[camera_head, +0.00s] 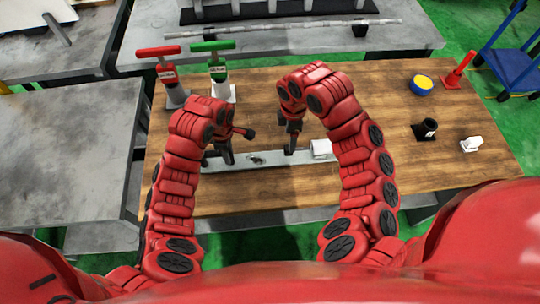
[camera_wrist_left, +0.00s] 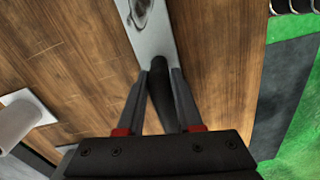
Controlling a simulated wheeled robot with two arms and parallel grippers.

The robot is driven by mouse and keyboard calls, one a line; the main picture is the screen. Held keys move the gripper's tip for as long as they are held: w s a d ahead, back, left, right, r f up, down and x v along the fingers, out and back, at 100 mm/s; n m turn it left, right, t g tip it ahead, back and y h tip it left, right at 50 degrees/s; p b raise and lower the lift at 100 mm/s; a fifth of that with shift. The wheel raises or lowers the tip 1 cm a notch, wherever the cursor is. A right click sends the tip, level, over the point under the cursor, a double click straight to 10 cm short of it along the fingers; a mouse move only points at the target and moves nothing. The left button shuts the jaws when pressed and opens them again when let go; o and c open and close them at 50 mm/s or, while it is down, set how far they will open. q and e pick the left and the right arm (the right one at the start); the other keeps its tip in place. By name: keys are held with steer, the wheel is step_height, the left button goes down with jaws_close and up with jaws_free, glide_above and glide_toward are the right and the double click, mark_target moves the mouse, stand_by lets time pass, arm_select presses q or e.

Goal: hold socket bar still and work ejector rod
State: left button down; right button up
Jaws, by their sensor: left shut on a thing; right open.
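The socket bar (camera_head: 270,159), a flat grey bar, lies on the wooden table in front of me. My left gripper (camera_head: 226,157) is over its left part. In the left wrist view, my left gripper (camera_wrist_left: 168,75) is shut on a dark rod-like piece (camera_wrist_left: 161,104) at the bar's near end. The bar (camera_wrist_left: 150,30) runs away beyond the fingertips, with a dark-marked recess on it. My right gripper (camera_head: 291,148) is open, pointing down at the bar's right part. A white cylinder (camera_head: 321,149) is beside it. I cannot tell which piece is the ejector rod.
A red T-handled tool (camera_head: 167,75) and a green one (camera_head: 218,70) stand at the table's back left. Bare wood (camera_head: 385,95) lies between.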

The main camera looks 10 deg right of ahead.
steer(key=shift+f, duration=4.25)
jaws_close()
